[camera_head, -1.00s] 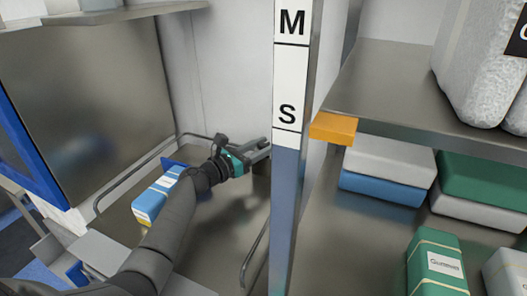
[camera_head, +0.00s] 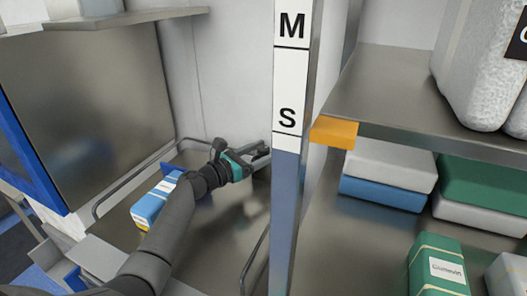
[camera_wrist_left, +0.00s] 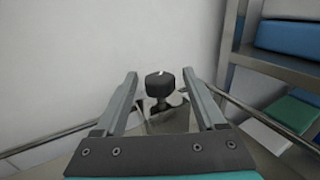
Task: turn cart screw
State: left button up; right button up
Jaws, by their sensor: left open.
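The cart screw (camera_wrist_left: 159,85) is a dark round knob on a stem, with a small white mark on its top. In the left wrist view it stands between and slightly beyond the two fingers of my left gripper (camera_wrist_left: 160,80). The fingers are apart and I see no contact with the knob. In the head view my left gripper (camera_head: 259,154) is beside the blue and white post, and the knob cannot be made out there. My right gripper does not show.
The post (camera_head: 285,200) with letters M and S stands just right of my gripper. An orange block (camera_head: 334,131) sits at a shelf corner (camera_head: 420,120). A blue and white box (camera_head: 155,202) lies left of my arm. Metal rails (camera_head: 105,197) edge the cart.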

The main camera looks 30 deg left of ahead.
pick_arm(q)
jog(key=shift+r, duration=0.1)
jog(key=shift+r, duration=0.2)
notch_tip(320, 180, up, 10)
jog(key=p, duration=0.5)
notch_tip(320, 180, up, 8)
jog(key=p, duration=0.4)
send_over(263, 148)
jog(key=shift+d+r, duration=0.1)
jog(key=shift+r, duration=0.65)
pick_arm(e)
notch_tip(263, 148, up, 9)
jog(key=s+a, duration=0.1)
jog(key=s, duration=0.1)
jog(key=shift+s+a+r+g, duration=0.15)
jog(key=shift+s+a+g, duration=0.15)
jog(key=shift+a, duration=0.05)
pick_arm(q)
jog(key=shift+p, duration=0.3)
